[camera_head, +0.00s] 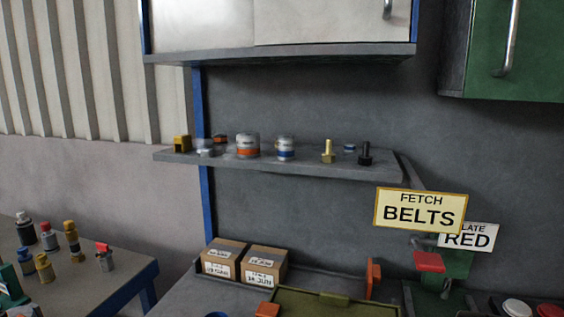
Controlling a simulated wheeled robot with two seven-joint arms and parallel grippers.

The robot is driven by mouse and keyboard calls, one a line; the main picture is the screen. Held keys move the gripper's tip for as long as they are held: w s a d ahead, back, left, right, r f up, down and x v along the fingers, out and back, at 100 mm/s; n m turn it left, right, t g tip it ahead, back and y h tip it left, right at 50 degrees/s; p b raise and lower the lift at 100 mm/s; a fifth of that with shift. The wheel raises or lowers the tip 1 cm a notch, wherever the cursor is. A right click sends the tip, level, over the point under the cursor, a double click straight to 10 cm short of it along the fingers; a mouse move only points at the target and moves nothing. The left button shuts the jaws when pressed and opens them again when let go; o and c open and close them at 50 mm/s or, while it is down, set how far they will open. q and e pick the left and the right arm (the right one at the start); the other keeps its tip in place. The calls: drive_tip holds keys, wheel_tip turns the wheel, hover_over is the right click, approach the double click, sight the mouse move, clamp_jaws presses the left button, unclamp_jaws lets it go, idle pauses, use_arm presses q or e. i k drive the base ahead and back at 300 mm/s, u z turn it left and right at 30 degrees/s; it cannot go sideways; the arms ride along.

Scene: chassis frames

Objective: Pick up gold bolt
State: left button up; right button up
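The gold bolt (328,151) stands upright on the grey wall shelf (300,167), head down with its shank pointing up. It is right of a white can with a blue band (286,148) and left of a black bolt (365,153). A small dark and blue item (349,148) sits between the two bolts. Neither of my grippers shows in the head view.
The shelf also holds an orange-banded can (247,145) and a yellow block (181,144). Cabinets (290,52) hang above. Below are two cardboard boxes (263,266) and a "FETCH BELTS" sign (420,210). A table (105,283) with several bottles stands at left.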

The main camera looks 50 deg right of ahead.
sight(328, 157)
drive_tip(key=z, duration=2.05)
